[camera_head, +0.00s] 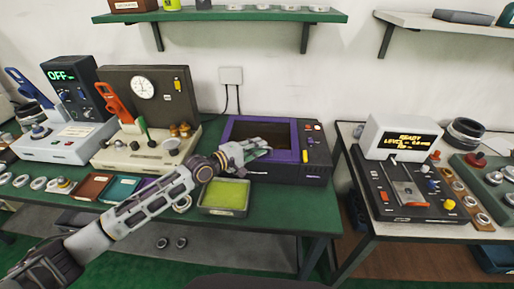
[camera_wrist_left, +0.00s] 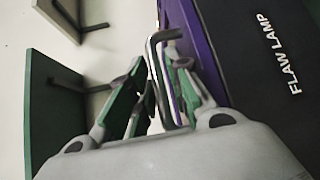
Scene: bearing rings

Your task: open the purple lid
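The purple lid (camera_head: 297,142) is a purple frame around a dark panel, lying on a black box (camera_head: 312,172) on the green bench; it appears closed. In the left wrist view the lid (camera_wrist_left: 189,40) is a purple strip beside the black box marked FLAW LAMP (camera_wrist_left: 255,50). A grey bent bar handle (camera_wrist_left: 156,75) stands out from the lid. Exact contact is partly hidden. My right gripper is out of view.
A tray with a yellow-green pad (camera_head: 226,197) lies under my left forearm. A beige clock station (camera_head: 150,150) stands left of the box. A green shelf (camera_head: 225,17) hangs above. A second table (camera_head: 350,215) with a black instrument stands right, across a gap.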

